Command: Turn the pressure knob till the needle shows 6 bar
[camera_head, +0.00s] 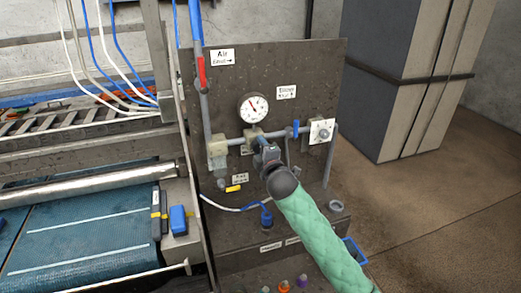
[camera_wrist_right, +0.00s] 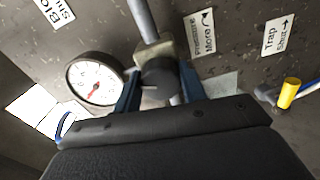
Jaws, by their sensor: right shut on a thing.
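The round white pressure gauge (camera_head: 253,108) is on the dark panel, above the pipe. It also shows in the right wrist view (camera_wrist_right: 95,80), tilted, with a red needle; its numbers are too small to read surely. The dark pressure knob (camera_wrist_right: 158,78) sits on a pale regulator body (camera_head: 252,133) just below the gauge. My right gripper (camera_head: 265,148) reaches the knob from the front; in the wrist view its two blue fingers (camera_wrist_right: 159,90) are shut on it, one on each side. In the head view the gripper mostly hides the knob. My left gripper is not in view.
A "Pressure More" label (camera_wrist_right: 202,33) with a curved arrow is beside the knob. A blue-handled valve (camera_head: 295,128), a red lever (camera_head: 201,72) and a yellow-handled trap valve (camera_head: 234,188) are nearby. A blue-matted conveyor (camera_head: 85,240) lies left; open floor lies right.

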